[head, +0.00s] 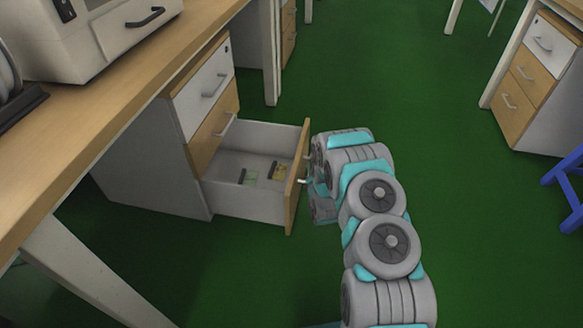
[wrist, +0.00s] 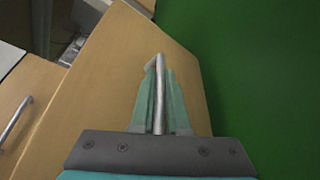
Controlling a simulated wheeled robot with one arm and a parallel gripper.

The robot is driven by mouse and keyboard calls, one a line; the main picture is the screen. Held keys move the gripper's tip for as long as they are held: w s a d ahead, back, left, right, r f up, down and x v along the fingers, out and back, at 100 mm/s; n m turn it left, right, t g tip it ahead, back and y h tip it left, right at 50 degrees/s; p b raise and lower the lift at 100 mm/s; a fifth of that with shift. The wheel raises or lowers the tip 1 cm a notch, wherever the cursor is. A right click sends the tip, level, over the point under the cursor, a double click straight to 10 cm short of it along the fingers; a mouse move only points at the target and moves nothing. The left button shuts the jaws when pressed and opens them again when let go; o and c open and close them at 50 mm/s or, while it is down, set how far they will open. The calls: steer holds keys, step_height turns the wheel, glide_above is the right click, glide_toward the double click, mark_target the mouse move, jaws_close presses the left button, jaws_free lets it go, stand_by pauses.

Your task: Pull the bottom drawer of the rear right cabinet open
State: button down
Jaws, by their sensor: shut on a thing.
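A cabinet (head: 160,150) stands under the desk at the left in the head view. Its bottom drawer (head: 245,203) is pulled well out, and small items lie inside it. The drawer's wooden front (head: 296,180) faces my arm, and it also fills the middle of the wrist view (wrist: 100,95). My gripper (wrist: 157,100) is shut on the metal bar handle (wrist: 159,65) of that front. In the head view my arm hides most of the gripper and handle. The middle drawer (head: 213,130) and the white top drawer (head: 205,84) are closed.
The wooden desk top (head: 120,85) overhangs the cabinet and carries a white machine (head: 100,35). Another cabinet (head: 530,80) stands at the far right, with a blue stool (head: 567,180) near it. Green floor (head: 440,130) lies clear around my arm.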

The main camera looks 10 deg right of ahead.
steer(key=s+d+b, duration=0.2)
steer(key=d, duration=0.4)
stand_by(0.3)
steer(key=c, duration=0.9)
jaws_free()
steer(key=shift+s, duration=0.1)
steer(key=shift+v, duration=3.85)
